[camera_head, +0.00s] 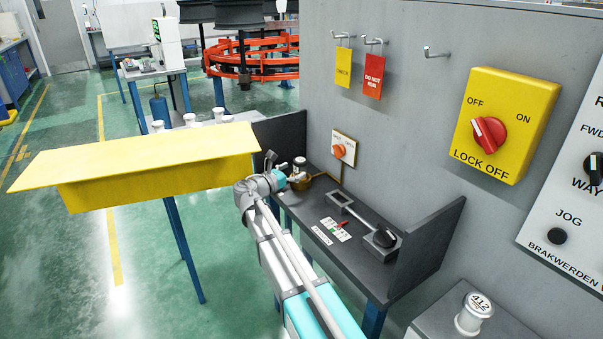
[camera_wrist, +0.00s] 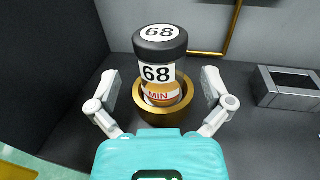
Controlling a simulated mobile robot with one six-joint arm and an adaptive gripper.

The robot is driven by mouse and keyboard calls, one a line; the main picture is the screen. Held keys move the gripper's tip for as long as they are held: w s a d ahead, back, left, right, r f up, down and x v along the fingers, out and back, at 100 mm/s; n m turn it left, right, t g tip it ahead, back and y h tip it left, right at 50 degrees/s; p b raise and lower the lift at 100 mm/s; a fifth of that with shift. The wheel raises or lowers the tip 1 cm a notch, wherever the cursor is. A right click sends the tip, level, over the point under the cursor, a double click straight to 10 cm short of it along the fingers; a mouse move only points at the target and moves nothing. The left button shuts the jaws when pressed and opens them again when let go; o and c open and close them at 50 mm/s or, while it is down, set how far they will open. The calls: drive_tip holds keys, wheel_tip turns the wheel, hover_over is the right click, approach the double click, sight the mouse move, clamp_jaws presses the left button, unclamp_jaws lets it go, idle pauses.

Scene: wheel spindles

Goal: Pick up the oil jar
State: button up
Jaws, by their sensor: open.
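In the head view the jar (camera_head: 299,165) is small, at the back of the dark shelf, partly behind my arm. My gripper (camera_wrist: 163,88) is open, with one finger on each side of the jar and cup. Gaps show between the fingers and the jar. In the head view my gripper (camera_head: 279,176) is at the cup's left, its fingers hard to make out.
The dark shelf (camera_head: 318,205) has upright end panels and a grey wall behind. A brass pipe (camera_wrist: 233,28) runs up behind the cup. A metal holder with a black-knobbed lever (camera_head: 365,222) lies to the right. A yellow cover (camera_head: 140,163) stands left of my arm.

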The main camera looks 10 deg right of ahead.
drive_tip(key=shift+x, duration=1.4)
drive_tip(key=c, duration=1.2)
